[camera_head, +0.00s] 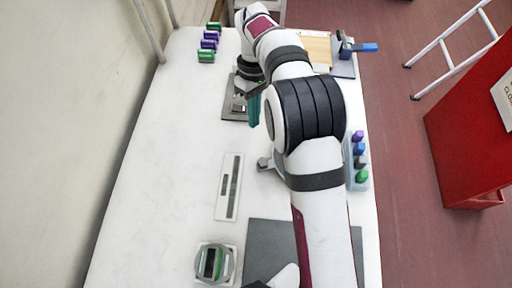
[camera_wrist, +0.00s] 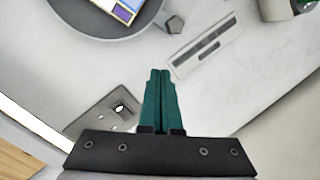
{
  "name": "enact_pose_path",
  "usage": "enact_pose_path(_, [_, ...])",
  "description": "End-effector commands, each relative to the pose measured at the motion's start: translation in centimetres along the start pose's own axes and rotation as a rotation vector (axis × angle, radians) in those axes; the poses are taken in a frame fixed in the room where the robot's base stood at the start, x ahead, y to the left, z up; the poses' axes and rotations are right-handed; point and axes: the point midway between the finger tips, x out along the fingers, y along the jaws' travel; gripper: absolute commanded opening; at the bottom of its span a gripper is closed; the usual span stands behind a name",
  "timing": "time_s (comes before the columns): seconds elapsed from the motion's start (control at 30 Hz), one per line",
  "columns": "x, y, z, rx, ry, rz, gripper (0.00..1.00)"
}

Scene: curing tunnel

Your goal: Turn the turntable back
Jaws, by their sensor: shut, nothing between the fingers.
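The turntable (camera_wrist: 85,22) is a grey round disc at the upper left of the wrist view, cut off by the frame's top. A grey faceted knob (camera_wrist: 175,24) sticks out at its right rim. Part of a box (camera_wrist: 125,9) with yellow, white and blue on it lies on the disc. In the head view my arm hides most of the turntable; the knob (camera_head: 263,163) shows left of the arm. My gripper (camera_wrist: 161,72) has teal fingers, shut and empty, above the white table. It also shows in the head view (camera_head: 254,122), beside a grey plate with a hole.
A slotted light strip (camera_head: 229,187) lies on the table, with a round device (camera_head: 213,263) nearer and a dark mat (camera_head: 268,235) beside it. Coloured pieces stand in a rack (camera_head: 357,178) at the right. Green and purple pieces (camera_head: 208,42) stand far left. The left table is clear.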

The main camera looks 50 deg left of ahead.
Motion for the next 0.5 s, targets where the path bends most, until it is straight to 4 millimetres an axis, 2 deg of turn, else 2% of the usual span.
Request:
enact_pose_path(0.1, [-0.3,-0.3,-1.4,0.343,-0.01,0.048,0.0])
enact_pose_path(0.2, [-0.5,-0.4,-1.9,0.501,-0.007,0.07,0.0])
enact_pose_path(0.37, [0.9,-0.3,-1.9,0.547,-0.01,0.074,0.0])
enact_pose_path(0.5, [3.8,-0.1,-1.8,0.546,-0.011,0.073,0.0])
